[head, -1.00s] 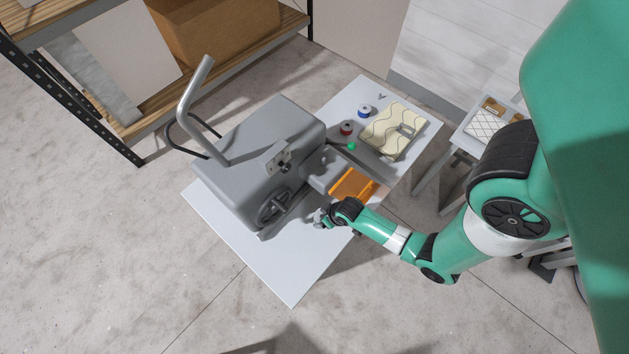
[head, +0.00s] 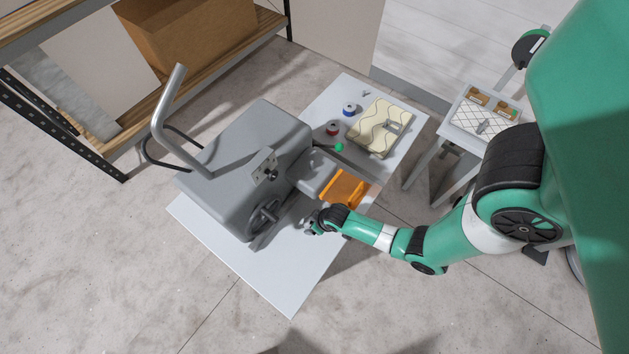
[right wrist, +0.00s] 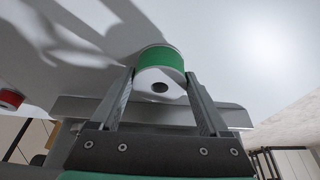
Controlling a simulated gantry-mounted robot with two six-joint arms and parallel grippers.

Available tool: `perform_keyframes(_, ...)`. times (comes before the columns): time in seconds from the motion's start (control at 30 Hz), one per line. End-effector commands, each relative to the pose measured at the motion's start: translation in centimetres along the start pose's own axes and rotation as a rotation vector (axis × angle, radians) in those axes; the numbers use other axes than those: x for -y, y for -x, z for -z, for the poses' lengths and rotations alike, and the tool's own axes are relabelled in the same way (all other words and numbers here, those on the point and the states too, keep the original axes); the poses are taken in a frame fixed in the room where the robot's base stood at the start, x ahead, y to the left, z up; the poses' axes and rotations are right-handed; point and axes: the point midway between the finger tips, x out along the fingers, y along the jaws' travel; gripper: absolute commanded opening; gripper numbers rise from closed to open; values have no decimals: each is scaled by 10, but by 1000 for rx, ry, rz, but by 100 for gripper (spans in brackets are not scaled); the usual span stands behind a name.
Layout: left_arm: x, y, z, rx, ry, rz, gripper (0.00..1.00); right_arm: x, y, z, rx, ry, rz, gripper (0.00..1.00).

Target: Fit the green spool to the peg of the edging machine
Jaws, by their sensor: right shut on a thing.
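The green spool (right wrist: 160,58) has a green band and a white end with a dark central hole. In the right wrist view it sits between the fingers of my right gripper (right wrist: 160,88), which is shut on it. In the head view the right gripper (head: 313,223) is low beside the grey edging machine (head: 240,165), near its handwheel (head: 264,217); the spool cannot be made out there. A small plate with a dark stub (head: 270,174) is on the machine's side; I cannot tell whether it is the peg. My left gripper is not in view.
An orange tray (head: 343,188) is just beyond the right gripper. A red spool (head: 332,128), a blue spool (head: 349,110), a small green round thing (head: 339,147) and a cream patterned piece (head: 368,138) are farther back. The white table (head: 285,285) is bare in front.

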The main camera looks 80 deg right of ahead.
Motion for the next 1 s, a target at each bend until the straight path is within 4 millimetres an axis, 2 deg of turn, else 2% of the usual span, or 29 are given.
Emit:
perform_keyframes(0.03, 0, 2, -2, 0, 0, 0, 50, 0, -3, -1, 0, 0, 0, 12)
perform_keyframes(0.07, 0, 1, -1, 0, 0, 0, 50, 0, -2, 0, 0, 0, 0, 84)
perform_keyframes(0.17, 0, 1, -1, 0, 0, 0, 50, 0, -1, 0, 0, 0, 0, 100)
perform_keyframes(0.47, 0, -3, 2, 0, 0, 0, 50, 0, 4, 2, 0, 0, 0, 100)
perform_keyframes(0.57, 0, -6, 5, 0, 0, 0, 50, 0, 15, 2, -2, 0, 0, 100)
perform_keyframes(0.67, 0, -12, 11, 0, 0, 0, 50, 0, 37, 2, -2, 0, 0, 100)
perform_keyframes(0.8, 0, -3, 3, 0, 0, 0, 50, 0, 44, -42, 6, 3, 0, 100)
perform_keyframes(1.0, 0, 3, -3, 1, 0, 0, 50, 0, 61, -88, 3, 5, 0, 100)
